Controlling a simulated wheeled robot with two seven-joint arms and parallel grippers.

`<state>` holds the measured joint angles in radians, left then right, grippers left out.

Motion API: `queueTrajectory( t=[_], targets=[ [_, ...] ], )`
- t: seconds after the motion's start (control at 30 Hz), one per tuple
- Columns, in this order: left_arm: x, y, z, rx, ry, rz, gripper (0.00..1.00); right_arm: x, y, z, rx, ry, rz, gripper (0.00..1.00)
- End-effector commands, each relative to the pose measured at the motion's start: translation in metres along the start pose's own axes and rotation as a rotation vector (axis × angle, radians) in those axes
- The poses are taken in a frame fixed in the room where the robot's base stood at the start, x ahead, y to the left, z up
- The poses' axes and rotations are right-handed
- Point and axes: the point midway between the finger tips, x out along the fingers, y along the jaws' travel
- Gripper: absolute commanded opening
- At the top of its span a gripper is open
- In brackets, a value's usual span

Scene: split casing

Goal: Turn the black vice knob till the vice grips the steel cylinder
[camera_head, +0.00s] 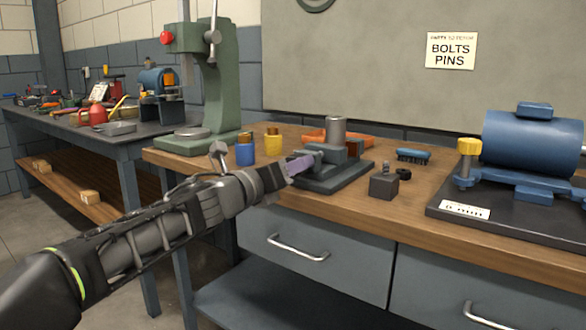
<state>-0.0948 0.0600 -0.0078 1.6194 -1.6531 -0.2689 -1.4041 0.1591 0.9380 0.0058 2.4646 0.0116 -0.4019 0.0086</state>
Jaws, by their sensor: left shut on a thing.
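The grey vice (338,176) sits on the wooden bench top, in the middle of the view. The steel cylinder (335,130) stands upright at the vice's jaws; whether both jaws touch it I cannot tell. My left gripper (306,162) reaches in from the lower left to the vice's near left end. It is shut on the black vice knob, which its fingers mostly hide. My right gripper is not in view.
Blue (245,153) and yellow (273,142) containers stand left, near a green press (218,90). A blue motor (530,140) stands right.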

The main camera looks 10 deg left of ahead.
Motion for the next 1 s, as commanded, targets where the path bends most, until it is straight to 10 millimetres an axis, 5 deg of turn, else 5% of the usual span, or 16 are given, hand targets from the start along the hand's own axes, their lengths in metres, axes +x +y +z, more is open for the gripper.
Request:
queueTrajectory(
  t=[0.27,0.3,0.53,1.0],
  targets=[
    [0.000,0.001,-0.002,0.000,0.003,0.001,0.03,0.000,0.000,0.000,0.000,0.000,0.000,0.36],
    [0.000,0.001,-0.002,0.000,0.003,0.001,0.46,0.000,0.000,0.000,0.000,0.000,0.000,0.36],
    [0.000,0.000,-0.001,-0.001,0.001,0.000,0.64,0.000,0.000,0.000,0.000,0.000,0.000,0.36],
    [-0.017,0.000,0.001,-0.001,-0.001,0.001,0.65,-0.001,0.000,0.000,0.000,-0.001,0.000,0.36]
  ],
)
